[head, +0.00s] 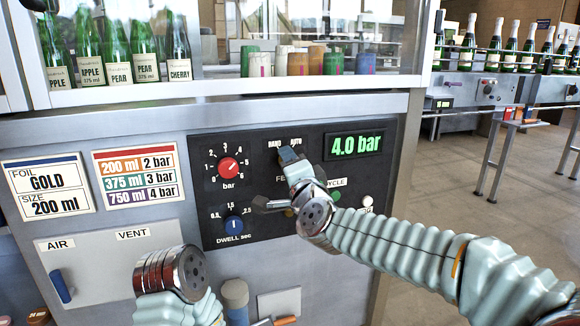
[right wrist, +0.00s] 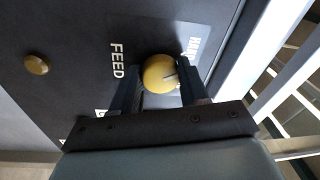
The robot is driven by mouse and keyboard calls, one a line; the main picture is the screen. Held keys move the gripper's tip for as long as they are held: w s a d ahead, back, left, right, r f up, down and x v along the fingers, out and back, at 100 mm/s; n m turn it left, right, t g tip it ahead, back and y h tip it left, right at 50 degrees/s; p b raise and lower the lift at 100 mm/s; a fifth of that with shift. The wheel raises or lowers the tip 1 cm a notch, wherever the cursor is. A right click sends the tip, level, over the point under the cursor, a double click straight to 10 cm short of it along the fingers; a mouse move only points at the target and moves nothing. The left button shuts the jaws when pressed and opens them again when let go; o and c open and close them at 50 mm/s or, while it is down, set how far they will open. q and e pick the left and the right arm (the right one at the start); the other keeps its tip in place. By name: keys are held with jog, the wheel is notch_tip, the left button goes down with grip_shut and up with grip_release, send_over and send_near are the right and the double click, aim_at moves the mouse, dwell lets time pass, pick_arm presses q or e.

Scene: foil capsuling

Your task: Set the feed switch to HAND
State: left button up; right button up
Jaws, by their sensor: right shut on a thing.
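Exactly where the mark points is hard to tell. My right gripper (right wrist: 161,90) has a finger on each side of the knob and is shut on it. In the head view my right gripper (head: 289,157) covers the switch, just under the HAND and AUTO lettering. My left wrist shows at the lower left, but its fingers do not show.
The black control panel (head: 262,150) carries a red bar knob (head: 228,168), a blue dwell knob (head: 234,223) and a green 4.0 bar display (head: 356,145). A white button (head: 367,201) sits right of my right wrist. Bottles (head: 88,45) stand behind glass above.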

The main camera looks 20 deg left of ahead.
jog(key=shift+n, duration=1)
jog(key=o, duration=1.1)
jog(key=shift+c, duration=0.2)
jog(key=b+v, duration=0.1)
jog(key=v, duration=1.3)
jog(key=shift+b, duration=0.35)
jog(key=shift+w+f, duration=0.1)
jog(key=shift+f, duration=0.05)
